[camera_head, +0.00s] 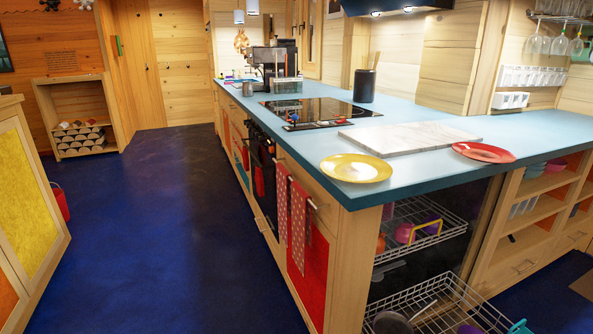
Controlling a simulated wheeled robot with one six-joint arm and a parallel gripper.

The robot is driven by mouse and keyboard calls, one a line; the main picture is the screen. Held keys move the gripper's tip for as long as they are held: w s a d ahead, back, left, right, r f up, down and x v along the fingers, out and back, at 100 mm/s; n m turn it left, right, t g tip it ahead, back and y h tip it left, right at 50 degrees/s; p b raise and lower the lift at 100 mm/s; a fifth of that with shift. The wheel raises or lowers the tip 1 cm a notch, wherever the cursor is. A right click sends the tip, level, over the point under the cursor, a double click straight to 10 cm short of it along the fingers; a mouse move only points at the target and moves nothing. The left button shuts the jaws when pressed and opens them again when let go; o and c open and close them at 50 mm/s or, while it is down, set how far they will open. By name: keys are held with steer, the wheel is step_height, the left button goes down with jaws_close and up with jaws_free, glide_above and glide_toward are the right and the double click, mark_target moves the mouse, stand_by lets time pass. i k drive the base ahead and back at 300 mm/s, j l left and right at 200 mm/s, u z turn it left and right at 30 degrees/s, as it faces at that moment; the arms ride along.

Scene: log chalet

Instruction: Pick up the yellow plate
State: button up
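The yellow plate (356,168) lies flat on the blue countertop (405,185), close to the counter's near left corner. A bright pale patch shows on its middle. The plate is apart from the white marble board behind it and to its right. Nothing covers it. My gripper is not in view.
A marble board (410,136) and a red plate (483,152) lie right of the yellow plate. A black cooktop (320,112) is behind. Wire drawers (425,300) stick out below the corner. Red towels (300,215) hang on the counter front. Blue floor (165,240) at left is clear.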

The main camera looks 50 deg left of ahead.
mark_target(350, 168)
steer(key=u, duration=0.45)
steer(key=j+u, duration=0.15)
steer(key=u, duration=0.3)
steer(key=j+u, duration=0.15)
steer(key=u, duration=0.35)
steer(key=k, duration=0.05)
